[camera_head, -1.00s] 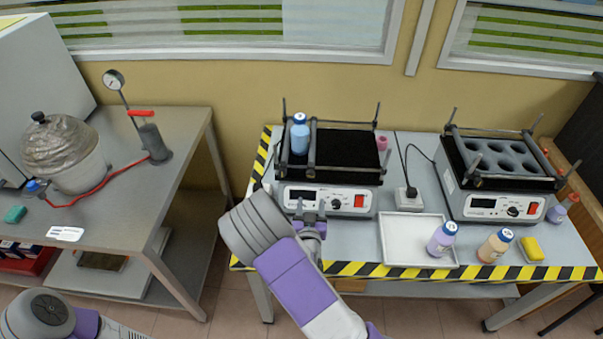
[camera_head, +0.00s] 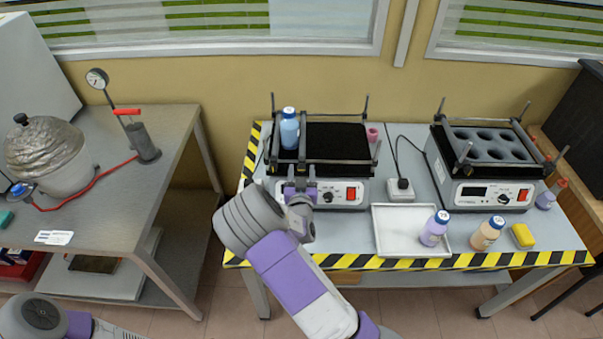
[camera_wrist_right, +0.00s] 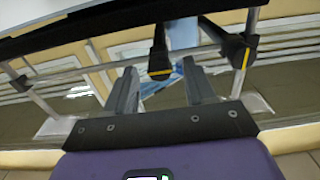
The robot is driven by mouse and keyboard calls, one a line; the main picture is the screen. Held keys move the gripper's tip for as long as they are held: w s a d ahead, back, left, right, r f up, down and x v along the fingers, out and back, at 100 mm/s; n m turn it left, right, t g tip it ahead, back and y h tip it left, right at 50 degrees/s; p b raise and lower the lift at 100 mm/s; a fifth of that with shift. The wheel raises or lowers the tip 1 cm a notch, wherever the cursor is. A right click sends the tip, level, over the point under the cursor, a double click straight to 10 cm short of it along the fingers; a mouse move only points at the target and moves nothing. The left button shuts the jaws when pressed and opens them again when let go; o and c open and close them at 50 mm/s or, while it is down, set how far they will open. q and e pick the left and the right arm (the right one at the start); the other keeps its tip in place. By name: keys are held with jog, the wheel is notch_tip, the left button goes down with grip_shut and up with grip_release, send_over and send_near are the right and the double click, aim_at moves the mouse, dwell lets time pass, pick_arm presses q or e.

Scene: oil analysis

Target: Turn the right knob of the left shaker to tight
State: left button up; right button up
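The left shaker (camera_head: 265,185) stands on the striped table, a blue-capped bottle (camera_head: 289,130) on its left side. A bar frame with dark fittings surrounds its black top. My right gripper (camera_head: 300,182) is upright at the shaker's front, left of centre, partly covering the panel. In the right wrist view its two fingers (camera_wrist_right: 160,72) are apart. A black knob with a yellow line (camera_wrist_right: 159,64) shows between or just beyond the fingertips; I cannot tell if they touch it. Another yellow-marked black knob (camera_wrist_right: 238,50) is farther right. My left gripper is out of view.
A white tray (camera_head: 393,247) lies right of the shaker, with a purple bottle (camera_head: 433,228) at its edge. An orange bottle (camera_head: 487,233) and yellow block (camera_head: 522,236) sit farther right. The right shaker (camera_head: 465,193) is behind them. A charger block (camera_head: 400,189) with cable lies between the shakers.

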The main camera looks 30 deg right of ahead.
grip_shut()
jog(key=m+b, duration=0.2)
jog(key=shift+d+f+b, duration=0.1)
jog(key=shift+f+b, duration=0.05)
jog(key=shift+b, duration=0.15)
jog(key=m+b, duration=0.9)
jog(key=b, duration=0.2)
jog(key=shift+s+f, duration=0.1)
jog(key=m+b, duration=0.1)
jog(key=m, duration=0.1)
jog(key=shift+m, duration=2.4)
